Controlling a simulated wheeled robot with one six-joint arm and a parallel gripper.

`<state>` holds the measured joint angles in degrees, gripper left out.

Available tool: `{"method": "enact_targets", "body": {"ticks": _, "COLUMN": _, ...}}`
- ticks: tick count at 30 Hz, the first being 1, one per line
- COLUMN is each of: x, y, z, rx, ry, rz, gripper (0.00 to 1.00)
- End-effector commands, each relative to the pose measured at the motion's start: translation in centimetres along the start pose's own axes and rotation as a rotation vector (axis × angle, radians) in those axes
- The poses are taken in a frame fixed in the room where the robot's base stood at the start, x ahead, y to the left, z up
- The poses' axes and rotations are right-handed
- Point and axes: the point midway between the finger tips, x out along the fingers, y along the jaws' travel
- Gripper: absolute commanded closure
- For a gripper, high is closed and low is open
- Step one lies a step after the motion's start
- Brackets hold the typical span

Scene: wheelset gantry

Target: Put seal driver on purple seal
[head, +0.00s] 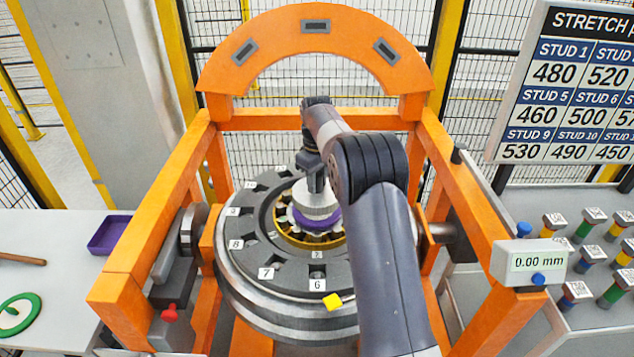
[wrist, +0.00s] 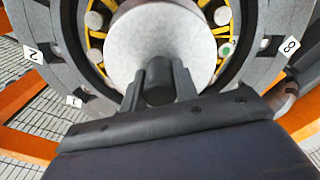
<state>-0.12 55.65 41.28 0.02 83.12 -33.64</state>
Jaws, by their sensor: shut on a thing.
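The seal driver (head: 314,198) is a pale grey round disc with a dark handle; it also fills the upper middle of the wrist view (wrist: 162,42). My gripper (head: 316,172) is shut on its handle, seen between the two fingers in the wrist view (wrist: 159,88). The purple seal (head: 318,222) shows as a purple ring right below the disc, at the centre of the wheel hub. I cannot tell whether disc and seal touch. My arm hides the right side of the hub, and the disc hides the seal in the wrist view.
The grey wheel (head: 290,297) with numbered tags lies in an orange gantry (head: 440,170). A gauge (head: 528,262) reads 0.00 mm. A purple tray (head: 109,235) is on the left table; several coloured studs (head: 577,292) stand right.

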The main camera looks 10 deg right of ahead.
Motion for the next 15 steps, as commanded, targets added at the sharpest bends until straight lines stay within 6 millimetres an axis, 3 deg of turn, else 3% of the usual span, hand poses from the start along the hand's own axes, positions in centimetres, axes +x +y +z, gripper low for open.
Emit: {"method": "enact_targets", "body": {"ticks": 15, "x": 1.4, "y": 0.0, "z": 0.0, "rx": 0.000, "ry": 0.002, "rz": 0.002, "gripper": 1.00}}
